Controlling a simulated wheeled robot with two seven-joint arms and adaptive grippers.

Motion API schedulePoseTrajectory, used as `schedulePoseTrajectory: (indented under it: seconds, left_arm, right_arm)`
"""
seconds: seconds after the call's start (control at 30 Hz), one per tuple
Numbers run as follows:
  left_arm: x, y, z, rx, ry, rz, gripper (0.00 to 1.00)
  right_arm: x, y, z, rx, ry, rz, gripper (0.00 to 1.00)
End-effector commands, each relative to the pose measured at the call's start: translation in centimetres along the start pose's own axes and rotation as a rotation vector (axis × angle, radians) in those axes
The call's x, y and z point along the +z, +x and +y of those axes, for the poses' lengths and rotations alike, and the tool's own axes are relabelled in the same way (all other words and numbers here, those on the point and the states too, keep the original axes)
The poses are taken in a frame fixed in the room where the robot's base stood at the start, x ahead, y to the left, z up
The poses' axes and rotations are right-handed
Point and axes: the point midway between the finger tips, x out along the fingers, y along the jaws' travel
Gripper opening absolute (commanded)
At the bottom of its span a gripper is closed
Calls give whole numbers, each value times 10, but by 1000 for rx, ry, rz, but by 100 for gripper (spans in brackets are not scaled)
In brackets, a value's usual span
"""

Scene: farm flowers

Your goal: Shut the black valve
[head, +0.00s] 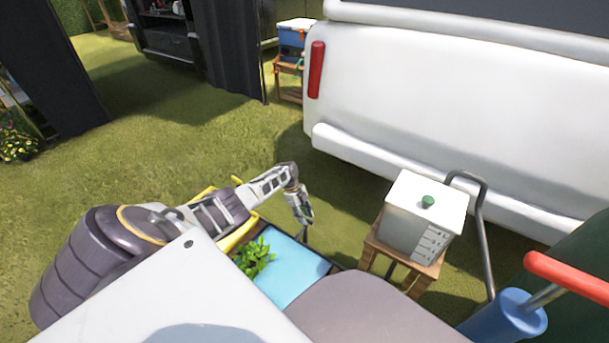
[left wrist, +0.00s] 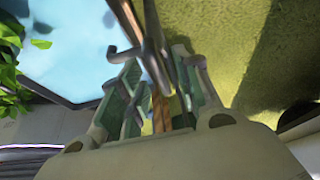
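A dark, thin upright fitting, likely the black valve (head: 303,236), stands at the edge of the pale blue water surface (head: 290,270), just below my left gripper (head: 304,214). In the left wrist view, a grey metal piece with a side lever (left wrist: 118,54) shows at and beyond the fingertips of my left gripper (left wrist: 158,85). The two fingers stand apart, with the piece and a wooden edge showing in the gap. I cannot tell whether a finger touches it. My right gripper is not in view.
A leafy green plant (head: 254,257) is beside the water. A white vehicle (head: 430,100) blocks the back right. Grass (head: 150,120) lies open at left.

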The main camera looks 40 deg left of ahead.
Motion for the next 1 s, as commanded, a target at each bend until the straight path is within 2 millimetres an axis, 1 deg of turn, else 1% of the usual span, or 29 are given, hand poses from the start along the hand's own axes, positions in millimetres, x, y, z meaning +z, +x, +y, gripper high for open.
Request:
schedulePoseTrajectory:
  seconds: [0.27,0.37,0.57,0.8,0.9,1.0]
  left_arm:
    - [0,-20,0,0,1,-2,33]
    - [1,-31,1,0,0,-2,33]
    - [1,-53,0,0,1,-2,33]
    - [0,-86,1,1,1,-2,33]
    - [1,-98,0,1,1,-2,33]
    - [0,-106,0,1,2,-2,33]
  right_arm:
    - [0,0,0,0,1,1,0]
    - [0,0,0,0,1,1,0]
    - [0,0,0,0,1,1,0]
    - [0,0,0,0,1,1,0]
    - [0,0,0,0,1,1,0]
    - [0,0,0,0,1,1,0]
